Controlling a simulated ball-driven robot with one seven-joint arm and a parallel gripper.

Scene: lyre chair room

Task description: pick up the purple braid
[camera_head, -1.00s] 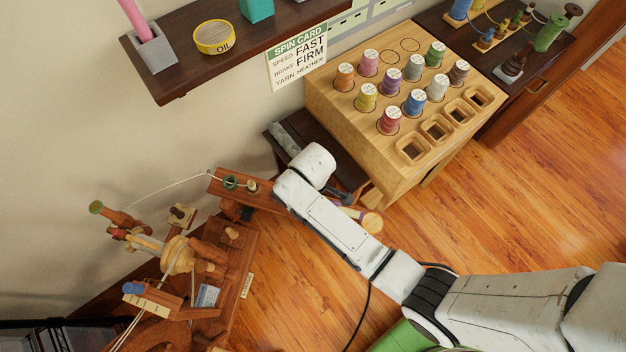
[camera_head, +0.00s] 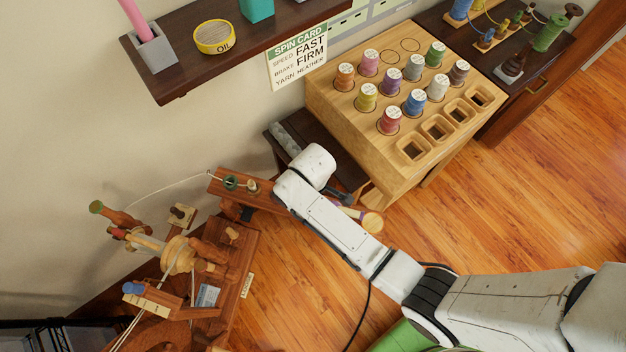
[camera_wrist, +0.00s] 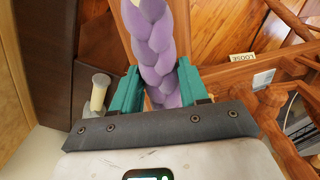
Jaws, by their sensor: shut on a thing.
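The purple braid (camera_wrist: 155,45) is a thick lilac plait, seen close up in the wrist view. It stands between the two teal fingers of my gripper (camera_wrist: 158,72), which is shut on it. Its top runs out of the picture and shows a cream patch there. Its lower end is hidden behind the gripper's dark plate. In the head view my arm hides most of the gripper. A small purple strip (camera_head: 350,211) shows beside the arm, next to a round tan end.
A wooden spinning wheel (camera_head: 225,280) stands at the lower left. A slanted rack (camera_head: 345,118) with several labelled thread cones is beyond my arm. A dark shelf (camera_head: 200,60) overhangs the upper left. Open wooden floor (camera_head: 520,190) lies to the right.

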